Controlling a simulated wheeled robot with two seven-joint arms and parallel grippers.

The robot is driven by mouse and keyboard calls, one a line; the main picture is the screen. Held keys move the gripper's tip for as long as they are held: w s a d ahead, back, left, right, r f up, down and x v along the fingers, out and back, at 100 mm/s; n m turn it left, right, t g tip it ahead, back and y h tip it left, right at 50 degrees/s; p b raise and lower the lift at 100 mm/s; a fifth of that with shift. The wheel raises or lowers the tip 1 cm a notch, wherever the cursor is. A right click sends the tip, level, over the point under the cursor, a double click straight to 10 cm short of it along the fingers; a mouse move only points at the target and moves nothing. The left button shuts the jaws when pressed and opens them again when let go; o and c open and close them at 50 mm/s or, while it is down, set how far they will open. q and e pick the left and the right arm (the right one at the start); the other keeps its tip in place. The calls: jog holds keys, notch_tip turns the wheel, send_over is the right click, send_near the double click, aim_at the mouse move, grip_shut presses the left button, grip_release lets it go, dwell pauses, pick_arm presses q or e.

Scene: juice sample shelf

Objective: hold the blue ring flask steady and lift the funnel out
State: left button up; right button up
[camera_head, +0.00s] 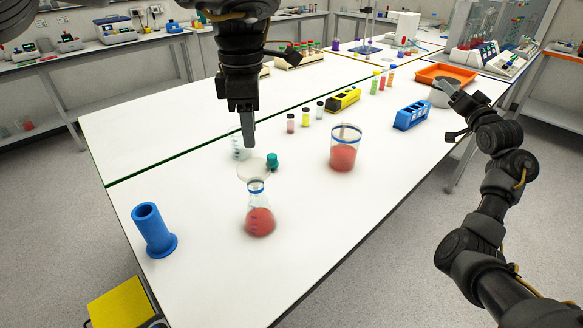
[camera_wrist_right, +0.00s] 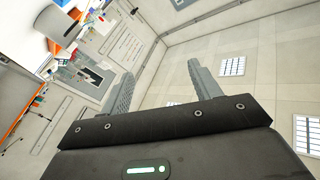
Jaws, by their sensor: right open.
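The flask (camera_head: 260,222) with a blue ring on its neck stands upright on the white bench and holds red liquid. The clear, pale funnel (camera_head: 252,170) sits at the flask's mouth, its wide rim above the blue ring; its stem is hard to make out. My left gripper (camera_head: 247,138) points down above and behind the funnel, apart from it in the picture. Its fingers show edge-on, so I cannot tell their gap. My right gripper (camera_head: 452,92) is at the bench's right side, away from the flask. It is open and empty in the right wrist view (camera_wrist_right: 161,70).
A blue cylinder stand (camera_head: 152,232) is left of the flask. A beaker of red liquid (camera_head: 343,150) stands to the right. A teal-capped item (camera_head: 272,161) is close behind the funnel. A blue rack (camera_head: 411,115) and orange tray (camera_head: 447,74) lie further right. The bench front is clear.

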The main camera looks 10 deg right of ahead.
aim_at(257, 194)
jog(key=s+a+r+n+t+y, duration=0.2)
jog(key=a+r+n+y, duration=0.15)
jog(key=r+n, duration=0.45)
jog(key=s+a+r+n+t+y, duration=0.1)
jog(key=a+r+n+y, duration=0.3)
jog(key=r, duration=0.9)
jog(key=s+a+r+n+g+y, duration=0.2)
jog(key=a+r+n+y, duration=0.2)
jog(key=a+n, duration=0.55)
pick_arm(q)
jog(key=shift+s, duration=0.1)
pick_arm(e)
jog(key=s+a+f+n+g+y, duration=0.1)
jog(key=a+f+n+g+y, duration=0.25)
jog(key=a+f+n, duration=0.5)
jog(key=s+a+f+n+g+y, duration=0.2)
jog(key=a+f+n+g, duration=0.25)
jog(key=a+n, duration=0.7)
jog(key=s+a+f+n+g+y, duration=0.1)
jog(key=s+a+f+n+g, duration=0.3)
jog(key=s+a+f+n, duration=0.4)
jog(key=s+a+f+n+g, duration=0.35)
jog(key=f+n, duration=0.35)
jog(key=f, duration=0.3)
notch_tip(257, 194, down, 8)
jog(key=a, duration=0.2)
jog(key=x, duration=0.6)
jog(key=shift+w+a, duration=0.15)
jog(key=shift+w, duration=0.2)
